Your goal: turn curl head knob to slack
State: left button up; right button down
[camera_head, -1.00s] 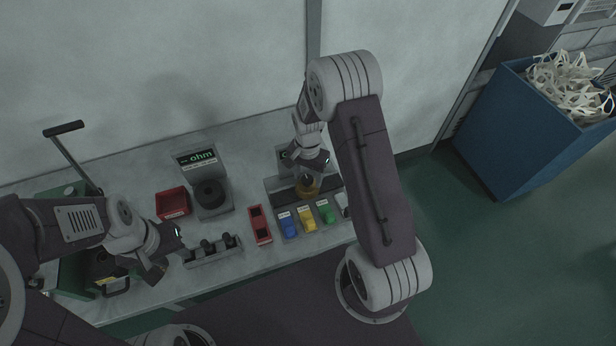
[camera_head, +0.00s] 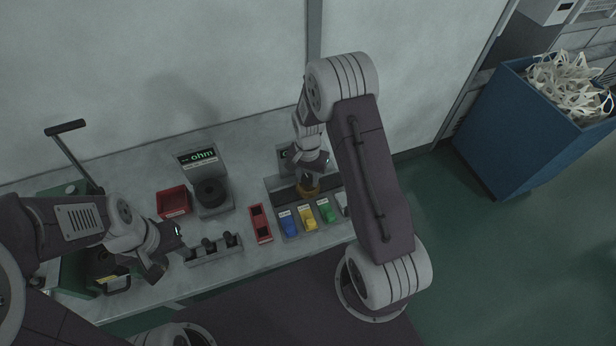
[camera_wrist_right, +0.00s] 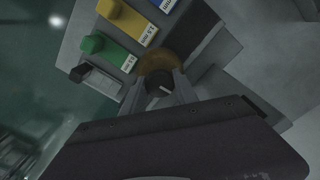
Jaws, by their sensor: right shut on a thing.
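The curl head knob (camera_wrist_right: 158,84) is a dark round knob with a pale mark, set on a brass-coloured disc (camera_wrist_right: 160,62) in the right wrist view. In the head view the disc (camera_head: 308,189) shows below my right gripper (camera_head: 307,180). My right gripper, seen in its wrist view (camera_wrist_right: 158,92), has a finger on each side of the knob and is shut on it. My left gripper (camera_head: 168,258) hangs near the front left of the bench, beside a grey rack; its fingertips are too small to read clearly.
Blue (camera_head: 288,224), yellow (camera_head: 307,218) and green (camera_head: 325,212) levers stand in front of the disc. A red tray (camera_head: 260,224), a grey rack (camera_head: 213,249), a red bin (camera_head: 173,203) and an ohm meter (camera_head: 200,160) are to the left. A blue bin (camera_head: 520,130) stands right.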

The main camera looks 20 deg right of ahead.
jog(key=n, duration=0.8)
jog(key=shift+p, duration=0.4)
jog(key=n, duration=0.8)
jog(key=shift+r, duration=0.1)
jog(key=n, duration=0.6)
jog(key=shift+p, duration=0.4)
jog(key=n, duration=0.6)
jog(key=shift+n, duration=0.4)
jog(key=shift+w, duration=0.1)
